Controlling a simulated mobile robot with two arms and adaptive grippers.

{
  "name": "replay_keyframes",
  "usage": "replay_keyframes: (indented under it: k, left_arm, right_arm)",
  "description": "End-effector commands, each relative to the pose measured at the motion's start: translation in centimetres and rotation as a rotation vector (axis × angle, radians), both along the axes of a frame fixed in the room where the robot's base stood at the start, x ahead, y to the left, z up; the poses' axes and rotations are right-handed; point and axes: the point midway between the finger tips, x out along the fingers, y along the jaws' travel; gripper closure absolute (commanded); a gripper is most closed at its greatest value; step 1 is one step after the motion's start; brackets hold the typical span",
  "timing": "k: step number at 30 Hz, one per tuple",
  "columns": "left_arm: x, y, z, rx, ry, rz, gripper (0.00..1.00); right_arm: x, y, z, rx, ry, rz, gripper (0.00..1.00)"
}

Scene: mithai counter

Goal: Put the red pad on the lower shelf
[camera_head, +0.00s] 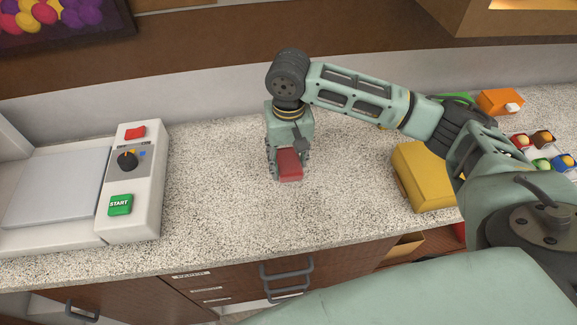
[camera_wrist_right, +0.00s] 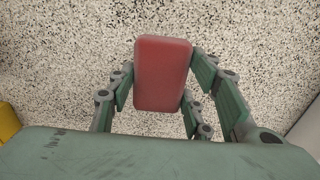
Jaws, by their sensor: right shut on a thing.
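The red pad (camera_head: 290,165) is a small block with rounded edges. My right gripper (camera_head: 288,168) is shut on it over the middle of the speckled counter (camera_head: 220,190). In the right wrist view the red pad (camera_wrist_right: 163,74) sits between the fingers of my right gripper (camera_wrist_right: 170,95), with speckled counter behind it. I cannot tell whether the pad touches the counter. A lower shelf cannot be made out for sure; below the counter there are drawers and an open space at the right. My left gripper is not in view.
A white machine with a control panel (camera_head: 133,180) and green START button stands at the left. A yellow block (camera_head: 424,176) lies right of my gripper, under my arm. An orange box (camera_head: 500,101) and several small coloured pieces are farther right. Drawer handles (camera_head: 287,280) stick out below the counter's front edge.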

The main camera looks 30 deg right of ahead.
Motion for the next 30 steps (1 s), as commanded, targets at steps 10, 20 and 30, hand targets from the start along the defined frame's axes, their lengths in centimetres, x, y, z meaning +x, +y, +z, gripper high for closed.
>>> replay_keyframes:
  k: [10, 20, 30]
  left_arm:
    - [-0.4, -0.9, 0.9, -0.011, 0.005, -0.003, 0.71]
    - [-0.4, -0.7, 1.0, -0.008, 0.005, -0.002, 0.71]
    - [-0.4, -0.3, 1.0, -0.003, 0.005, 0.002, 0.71]
  right_arm:
    - [-0.1, 0.0, -3.9, -0.002, 0.002, 0.002, 0.78]
    - [-0.1, 0.0, -4.2, -0.001, 0.001, 0.001, 0.78]
    - [-0.1, 0.0, -4.2, -0.001, 0.001, 0.001, 0.35]
